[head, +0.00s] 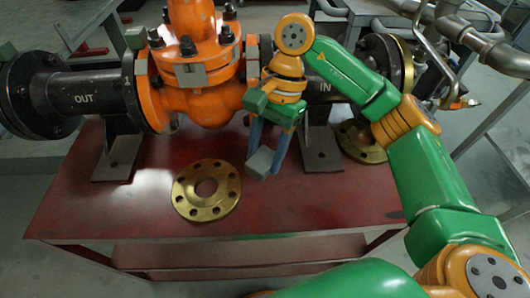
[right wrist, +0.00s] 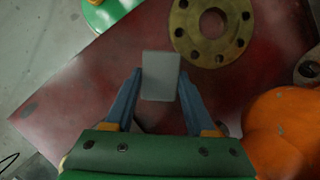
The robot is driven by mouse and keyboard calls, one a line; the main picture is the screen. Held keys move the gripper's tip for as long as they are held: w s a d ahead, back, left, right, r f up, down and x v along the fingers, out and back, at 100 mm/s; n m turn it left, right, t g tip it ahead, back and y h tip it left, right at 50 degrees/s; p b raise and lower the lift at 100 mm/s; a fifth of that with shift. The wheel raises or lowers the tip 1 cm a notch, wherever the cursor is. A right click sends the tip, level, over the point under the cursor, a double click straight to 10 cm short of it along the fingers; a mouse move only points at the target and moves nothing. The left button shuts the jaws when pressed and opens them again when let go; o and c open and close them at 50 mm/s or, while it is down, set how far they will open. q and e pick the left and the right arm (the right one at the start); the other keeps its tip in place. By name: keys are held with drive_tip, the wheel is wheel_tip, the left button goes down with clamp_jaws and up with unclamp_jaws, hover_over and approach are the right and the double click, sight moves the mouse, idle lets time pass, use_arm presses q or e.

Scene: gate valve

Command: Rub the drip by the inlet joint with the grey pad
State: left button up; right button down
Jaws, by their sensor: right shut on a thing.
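My right gripper (head: 266,158) hangs over the red table in front of the inlet pipe (head: 318,88), which is marked IN. Its blue fingers are shut on the grey pad (head: 260,162). The pad also shows between the fingertips in the right wrist view (right wrist: 161,76), held above the red top and apart from the pipe. The orange gate valve (head: 200,75) stands left of the gripper. The joint between valve and inlet pipe is partly hidden by my right arm. I cannot make out the drip. My left gripper is not in view.
A loose brass flange (head: 207,190) lies on the red table (head: 300,205), left of the pad. Another brass flange (head: 362,142) lies under the inlet end. Dark supports (head: 322,150) hold the pipe. The table front is clear.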

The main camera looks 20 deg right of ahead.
drive_tip(key=shift+r, duration=0.1)
wheel_tip(320, 180, up, 3)
drive_tip(key=shift+p, duration=1.25)
